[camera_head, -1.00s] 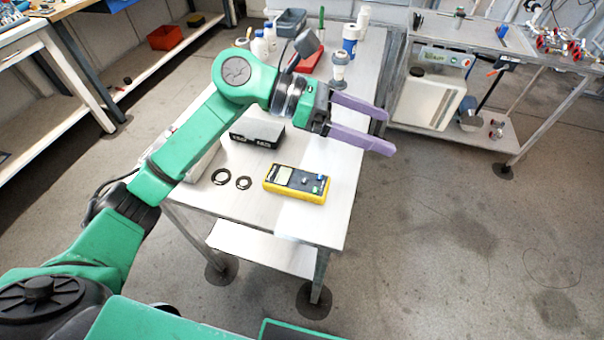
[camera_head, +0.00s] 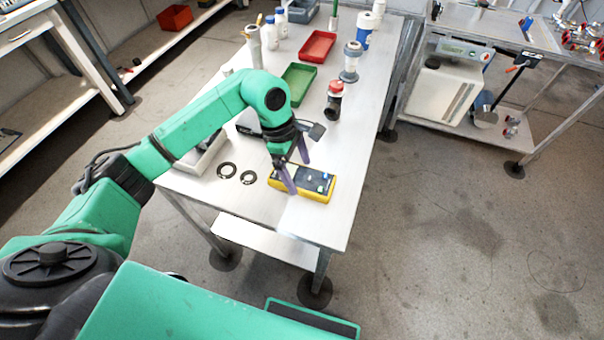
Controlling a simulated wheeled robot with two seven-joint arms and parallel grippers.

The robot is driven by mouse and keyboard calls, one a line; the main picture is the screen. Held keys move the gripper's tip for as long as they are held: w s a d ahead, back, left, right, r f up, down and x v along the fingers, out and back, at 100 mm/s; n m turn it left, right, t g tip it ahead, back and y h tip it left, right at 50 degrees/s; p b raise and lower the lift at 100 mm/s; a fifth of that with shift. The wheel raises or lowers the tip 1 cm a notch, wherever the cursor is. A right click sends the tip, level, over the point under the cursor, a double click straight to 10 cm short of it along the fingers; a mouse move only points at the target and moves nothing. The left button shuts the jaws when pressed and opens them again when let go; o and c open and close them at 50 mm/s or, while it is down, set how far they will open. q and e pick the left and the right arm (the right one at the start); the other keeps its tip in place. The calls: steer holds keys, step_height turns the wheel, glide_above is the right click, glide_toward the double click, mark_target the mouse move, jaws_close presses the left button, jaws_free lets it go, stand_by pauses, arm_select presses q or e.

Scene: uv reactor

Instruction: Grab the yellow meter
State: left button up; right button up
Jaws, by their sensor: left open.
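The yellow meter (camera_head: 317,185) lies flat near the front right end of the metal table (camera_head: 310,222), its dark face with small knobs up. My left gripper (camera_head: 297,176) points down at the left part of the meter, with its purple fingers apart. One finger overlaps the meter's left end in the picture and the other shows behind its back edge. I cannot tell whether they touch it. The gripper hides part of the meter's left side. My right gripper is not in view.
Two black rings (camera_head: 237,173) lie left of the meter. A red-and-black bottle (camera_head: 334,101), a green tray (camera_head: 298,84) and a red tray (camera_head: 317,46) stand farther back. The table is bare right of the meter, up to its edge.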

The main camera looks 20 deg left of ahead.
arm_select(q)
steer(key=shift+x, duration=0.9)
steer(key=shift+r, duration=0.1)
steer(key=c, duration=1.3)
